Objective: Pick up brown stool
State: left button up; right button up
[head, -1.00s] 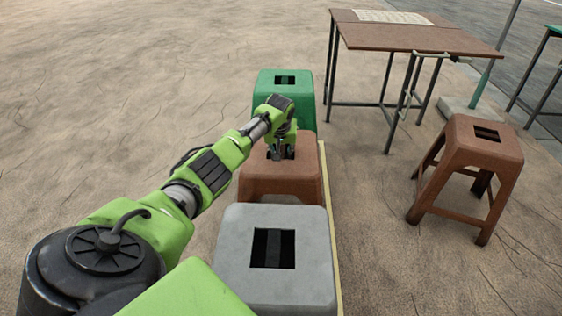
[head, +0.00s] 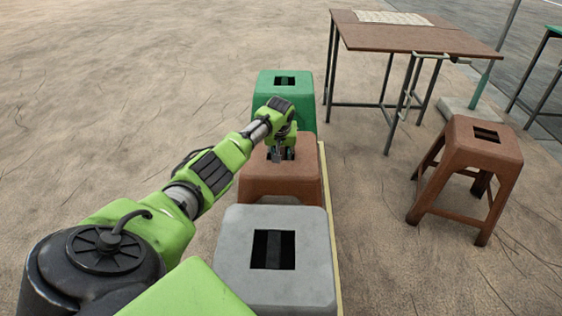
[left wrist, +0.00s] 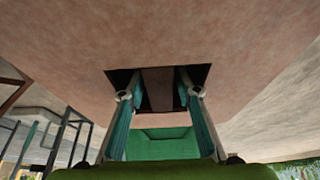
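The brown stool (head: 262,187) stands in a row between a green stool (head: 296,88) behind it and a grey stool (head: 230,250) in front. Its top has two slots with a bar between them. My left gripper (head: 281,157) is above its top, pointing down. In the left wrist view, the left gripper (left wrist: 160,82) has one finger at each slot, with the bar (left wrist: 158,90) between the tips. I cannot tell whether the tips press on the bar. The stool shows no visible lift. My right gripper is not in view.
Another brown stool (head: 483,150) stands apart at the right. A brown-topped table (head: 410,37) with thin metal legs stands behind it, with a pale sheet (head: 392,17) on top. The ground at the left is clear.

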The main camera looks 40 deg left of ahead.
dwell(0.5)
pick_arm(q)
grip_shut()
jog(key=shift+w, duration=0.1)
jog(key=shift+r, duration=0.1)
